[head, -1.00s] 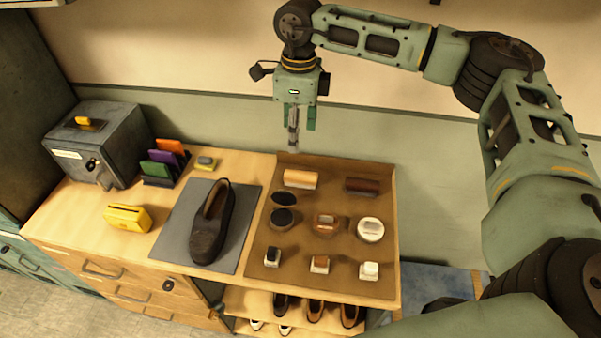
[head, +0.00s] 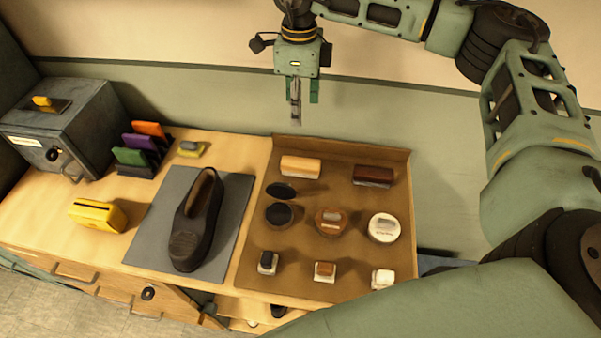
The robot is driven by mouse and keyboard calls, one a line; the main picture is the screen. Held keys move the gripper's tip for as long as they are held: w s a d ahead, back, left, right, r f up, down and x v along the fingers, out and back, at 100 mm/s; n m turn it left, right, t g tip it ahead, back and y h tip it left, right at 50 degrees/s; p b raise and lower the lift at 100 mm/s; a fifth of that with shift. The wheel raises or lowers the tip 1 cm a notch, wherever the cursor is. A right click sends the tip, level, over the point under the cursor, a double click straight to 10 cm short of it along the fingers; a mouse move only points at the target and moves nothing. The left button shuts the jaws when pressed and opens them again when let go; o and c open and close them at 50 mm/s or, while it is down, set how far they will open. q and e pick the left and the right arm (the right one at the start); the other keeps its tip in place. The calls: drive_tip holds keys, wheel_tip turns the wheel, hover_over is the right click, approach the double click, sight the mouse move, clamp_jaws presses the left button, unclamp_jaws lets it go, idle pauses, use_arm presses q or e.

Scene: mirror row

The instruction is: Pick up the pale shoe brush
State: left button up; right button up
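The pale shoe brush (head: 300,167) has a light wooden back and lies at the back left of the brown tray (head: 330,270). A dark brown brush (head: 373,175) lies to its right. My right gripper (head: 298,118) hangs pointing down in front of the wall, above the tray's back edge in the picture. It is apart from the pale brush and holds nothing that I can see. It is seen nearly side-on, so its finger gap is unclear. My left gripper is out of view.
The tray also holds polish tins (head: 331,221) and small bottles (head: 325,271). A dark shoe (head: 195,222) stands on a grey mat (head: 150,235). A yellow box (head: 98,214), colored cards (head: 140,150), a sponge (head: 190,149) and a grey metal box (head: 65,130) are left.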

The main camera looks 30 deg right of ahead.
drive_tip(key=b, duration=1.2)
hover_over(301, 162)
drive_tip(key=f, duration=1.3)
drive_tip(key=shift+a+f, duration=0.25)
drive_tip(key=shift+f, duration=0.05)
drive_tip(key=f+p, duration=0.1)
drive_tip(key=f, duration=0.3)
drive_tip(key=f+p, duration=0.1)
drive_tip(key=f, duration=0.2)
drive_tip(key=shift+d+f+p, duration=0.1)
drive_tip(key=shift+d+p, duration=0.15)
drive_tip(key=shift+p, duration=0.1)
drive_tip(key=shift+f, duration=0.25)
drive_tip(key=shift+c, duration=0.6)
drive_tip(key=c, duration=1.2)
drive_tip(key=shift+w+r, duration=0.1)
drive_tip(key=shift+r, duration=0.05)
